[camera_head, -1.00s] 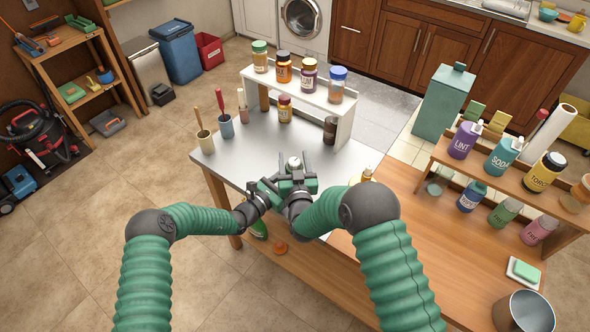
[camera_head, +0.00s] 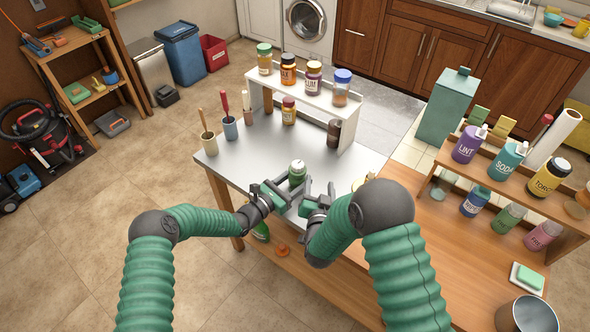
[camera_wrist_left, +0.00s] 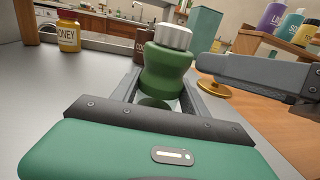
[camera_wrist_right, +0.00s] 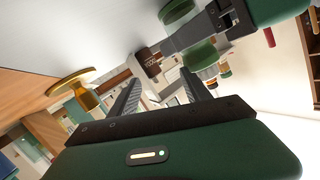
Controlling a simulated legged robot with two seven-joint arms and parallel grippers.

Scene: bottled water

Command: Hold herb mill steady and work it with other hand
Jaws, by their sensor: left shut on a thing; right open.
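The herb mill (camera_head: 297,173) is a green jar with a pale silver top, upright over the metal worktop. My left gripper (camera_head: 287,188) is shut around its body from the left. In the left wrist view the mill's green body (camera_wrist_left: 164,72) sits between the fingers and its ridged top (camera_wrist_left: 173,37) is uncovered above them. My right gripper (camera_head: 320,190) is open and empty, just right of the mill and apart from its top. In the right wrist view its two fingers (camera_wrist_right: 160,95) are spread, and a green part of the mill (camera_wrist_right: 200,54) shows beyond them.
A white shelf with jars (camera_head: 310,90) stands behind the mill, with a honey jar (camera_head: 289,111) and dark jar (camera_head: 334,132) below. A gold object (camera_wrist_left: 212,88) is close on the right. Utensil cups (camera_head: 230,128) stand left. Bare metal lies between.

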